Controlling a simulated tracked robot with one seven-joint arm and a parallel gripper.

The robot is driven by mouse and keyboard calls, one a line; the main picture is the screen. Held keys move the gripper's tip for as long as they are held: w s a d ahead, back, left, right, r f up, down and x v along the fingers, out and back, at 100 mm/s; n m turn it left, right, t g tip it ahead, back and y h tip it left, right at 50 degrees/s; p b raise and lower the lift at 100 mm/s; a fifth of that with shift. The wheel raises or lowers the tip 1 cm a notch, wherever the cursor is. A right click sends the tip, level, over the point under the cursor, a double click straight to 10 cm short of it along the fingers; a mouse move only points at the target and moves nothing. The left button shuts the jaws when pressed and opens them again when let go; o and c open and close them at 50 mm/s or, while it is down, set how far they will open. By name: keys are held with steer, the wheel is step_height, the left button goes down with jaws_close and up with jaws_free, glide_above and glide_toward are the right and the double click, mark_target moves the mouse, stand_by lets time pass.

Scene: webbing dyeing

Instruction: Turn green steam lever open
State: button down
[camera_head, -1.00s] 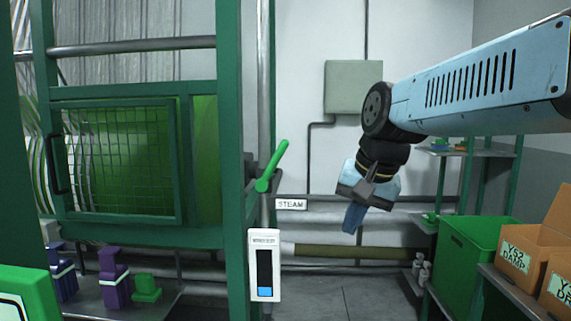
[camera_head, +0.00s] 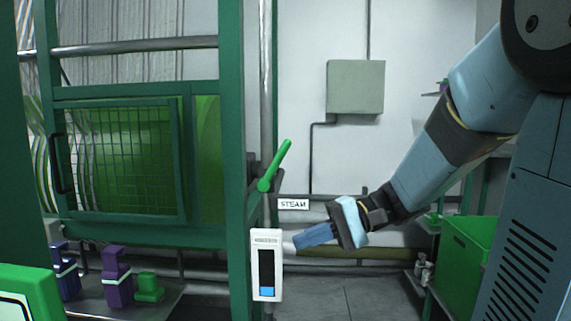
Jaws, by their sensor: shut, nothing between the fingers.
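The green steam lever (camera_head: 274,167) is mounted on the vertical pipe beside the green machine frame. It tilts up and to the right from its pivot. A white label reading STEAM (camera_head: 293,204) sits just to its lower right. My gripper (camera_head: 298,241) is below and to the right of the lever in the picture, pointing left. Its blue fingers are shut and empty. It is apart from the lever, and its tip appears near the white gauge panel; I cannot tell the gap in depth.
A white gauge panel (camera_head: 266,265) hangs below the lever. The green machine frame (camera_head: 233,150) stands to the left, with a mesh door (camera_head: 120,160). A horizontal pipe (camera_head: 380,253) runs behind my gripper. A green bin (camera_head: 463,262) stands at right. Purple bottles (camera_head: 116,277) stand lower left.

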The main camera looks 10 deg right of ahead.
steer(key=w+d+r+m+t+y, duration=0.25)
steer(key=w+d+t+y, duration=0.2)
steer(key=w, duration=0.35)
steer(key=m+t+y, duration=0.1)
steer(key=t+y, duration=0.1)
steer(key=t, duration=0.4)
glide_toward(278, 159)
steer(key=w+a+r, duration=0.3)
steer(key=shift+w+a+r, duration=0.15)
steer(key=shift+a+r, duration=0.1)
steer(key=shift+r, duration=0.1)
